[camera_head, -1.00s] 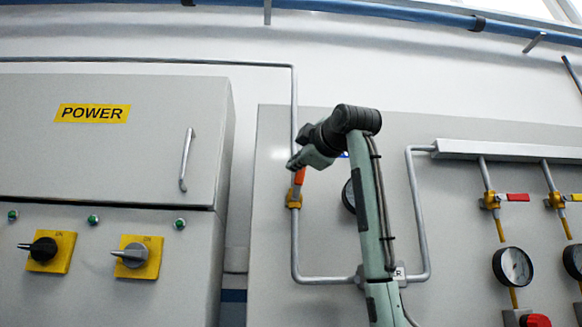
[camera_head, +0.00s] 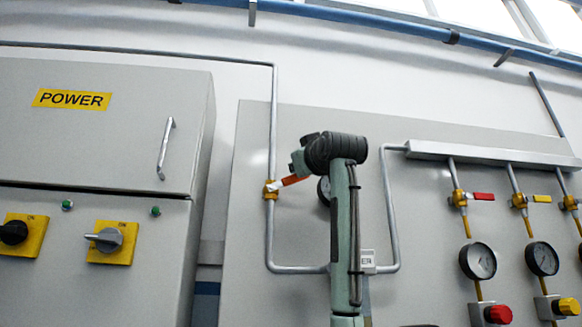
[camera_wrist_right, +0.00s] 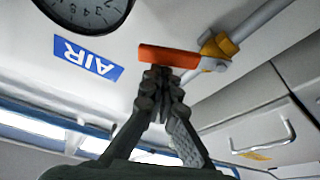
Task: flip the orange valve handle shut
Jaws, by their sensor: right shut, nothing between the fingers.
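The orange valve handle (camera_head: 293,181) points right and slightly upward from its yellow valve body (camera_head: 270,190) on the thin grey pipe, so it lies nearly crosswise to the pipe. My right gripper (camera_head: 299,163) is just above the handle in the head view. In the right wrist view the orange handle (camera_wrist_right: 168,56) lies across the tips of my right gripper (camera_wrist_right: 165,72), which is shut with nothing held. The fingertips are against or very close to the handle; contact is hard to tell. The yellow valve body (camera_wrist_right: 217,46) also shows there. My left gripper is out of view.
A grey POWER cabinet (camera_head: 100,130) with knobs stands left. A gauge (camera_head: 324,190) behind my arm is partly hidden. Red (camera_head: 483,197) and yellow (camera_head: 541,199) valve handles and several gauges sit right. A blue AIR label (camera_wrist_right: 88,59) is near the handle.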

